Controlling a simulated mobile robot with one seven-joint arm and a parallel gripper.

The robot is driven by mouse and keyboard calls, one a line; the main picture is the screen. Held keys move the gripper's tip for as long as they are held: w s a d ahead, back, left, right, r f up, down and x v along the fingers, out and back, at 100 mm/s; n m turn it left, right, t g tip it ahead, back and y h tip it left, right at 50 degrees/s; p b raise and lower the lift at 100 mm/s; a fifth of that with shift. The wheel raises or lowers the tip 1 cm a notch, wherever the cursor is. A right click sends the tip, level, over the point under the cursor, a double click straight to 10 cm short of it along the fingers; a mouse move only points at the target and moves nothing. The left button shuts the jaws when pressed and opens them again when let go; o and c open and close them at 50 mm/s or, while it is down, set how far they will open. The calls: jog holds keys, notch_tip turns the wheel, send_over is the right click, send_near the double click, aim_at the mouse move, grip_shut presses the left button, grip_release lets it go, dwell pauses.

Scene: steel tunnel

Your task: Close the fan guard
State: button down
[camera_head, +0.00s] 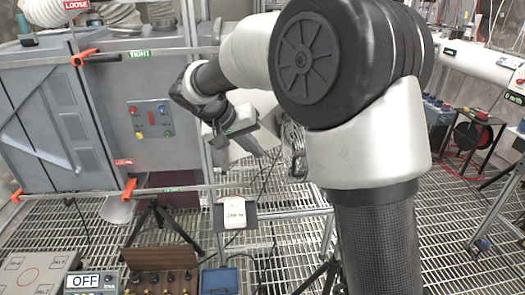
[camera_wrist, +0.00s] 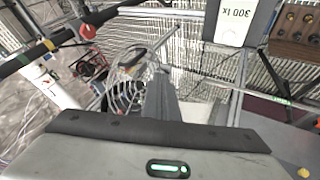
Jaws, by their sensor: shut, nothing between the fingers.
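The fan guard is a round guard of thin metal wires. In the head view the guard (camera_head: 293,150) shows only partly, beside my arm, which hides its right side. In the wrist view the guard (camera_wrist: 124,88) lies just left of my fingers, its right edge close to them. My gripper (camera_head: 262,152) points down and to the right in the head view, left of the guard. In the wrist view my gripper (camera_wrist: 155,76) is shut with nothing held. I cannot tell whether the fingers touch the wires. The fan body is mostly hidden.
A grey cabinet (camera_head: 165,155) with a button panel stands at the left. A metal frame post (camera_head: 214,180) rises close to my gripper. A white 300 lx display (camera_head: 234,212) sits below. Boxes and an OFF display (camera_head: 92,281) stand at the lower left. Grating covers the floor.

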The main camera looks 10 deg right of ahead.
jog(key=w+d+f, duration=0.3)
jog(key=d+f, duration=0.4)
jog(key=d, duration=0.1)
jog(key=shift+d, duration=0.2)
jog(key=shift+d, duration=0.1)
